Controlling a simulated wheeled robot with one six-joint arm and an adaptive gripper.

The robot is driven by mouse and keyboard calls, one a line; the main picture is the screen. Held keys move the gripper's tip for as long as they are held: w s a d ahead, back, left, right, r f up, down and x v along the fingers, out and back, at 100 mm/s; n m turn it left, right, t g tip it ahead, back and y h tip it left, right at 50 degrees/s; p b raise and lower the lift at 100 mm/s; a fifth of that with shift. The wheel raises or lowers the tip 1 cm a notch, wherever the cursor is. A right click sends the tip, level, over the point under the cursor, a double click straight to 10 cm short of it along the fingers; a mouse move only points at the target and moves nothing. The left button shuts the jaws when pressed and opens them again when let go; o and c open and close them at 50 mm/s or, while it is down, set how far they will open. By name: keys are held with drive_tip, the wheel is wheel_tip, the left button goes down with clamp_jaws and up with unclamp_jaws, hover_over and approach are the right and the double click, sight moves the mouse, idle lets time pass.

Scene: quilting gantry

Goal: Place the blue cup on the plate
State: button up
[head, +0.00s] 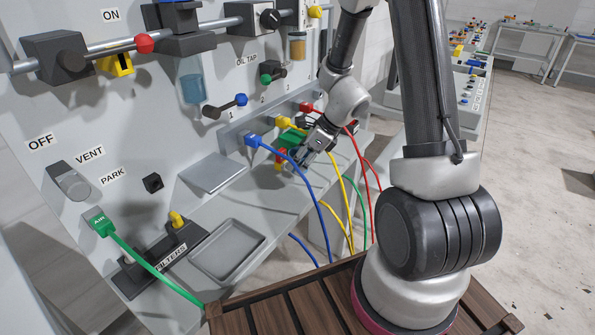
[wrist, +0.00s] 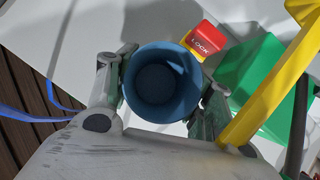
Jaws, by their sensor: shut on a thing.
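In the wrist view the blue cup (wrist: 160,108) stands between the two fingers of my gripper (wrist: 163,92), mouth toward the camera, and looks empty inside. My gripper is shut on the cup's sides. In the head view my gripper (head: 303,153) is at the bench by the cable sockets, and the cup is mostly hidden there. A flat square grey plate (head: 212,173) lies against the panel, left of my gripper, with nothing on it. I cannot tell how high the cup is above the bench.
A red LOCK block (wrist: 203,40) and a green block (wrist: 262,75) are close right of the cup. Blue (head: 310,185), yellow (head: 338,180) and red (head: 360,155) cables hang around my gripper. An empty grey tray (head: 228,250) sits at the bench's front left.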

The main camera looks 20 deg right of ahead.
drive_tip(key=shift+f, duration=1.75)
drive_tip(key=shift+f, duration=0.15)
drive_tip(key=o, duration=0.9)
